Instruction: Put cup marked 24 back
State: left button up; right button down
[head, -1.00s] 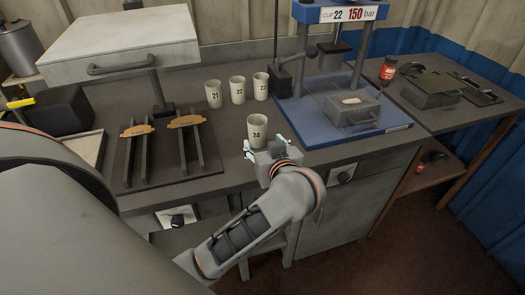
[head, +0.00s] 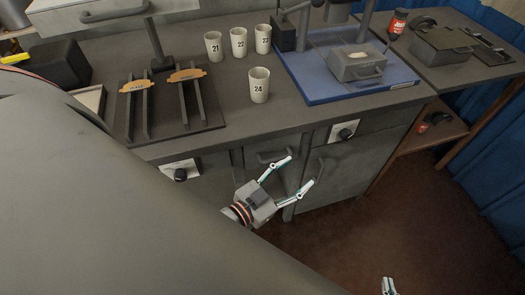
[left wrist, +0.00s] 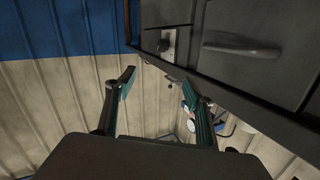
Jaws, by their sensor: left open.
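The white cup marked 24 (head: 258,86) stands upright on the grey bench top, in front of a row of cups marked 21 (head: 213,46), 22 (head: 238,42) and 23 (head: 263,39). My left gripper (head: 300,172) is open and empty, in front of the bench's cabinet doors and below the cup, well apart from it. In the left wrist view its two spread fingers (left wrist: 158,90) have nothing between them, and no cup shows. Only a fingertip of my right gripper (head: 388,287) shows at the bottom edge of the head view.
Cabinet handles (head: 274,156) and knobs stick out of the bench front near my left gripper. Bare bench surrounds cup 24.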

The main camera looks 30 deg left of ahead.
pick_arm(q)
jog(key=s+a+f+g+y, duration=0.1)
jog(key=s+a+f+g, duration=0.1)
jog(key=f, duration=0.5)
jog(key=s+a+f+n+g+y, duration=0.1)
jog(key=s+a+f+g, duration=0.1)
jog(key=s+f, duration=0.5)
jog(key=shift+a+f+g, duration=0.2)
jog(key=shift+f+g, duration=0.1)
jog(key=shift+g, duration=0.6)
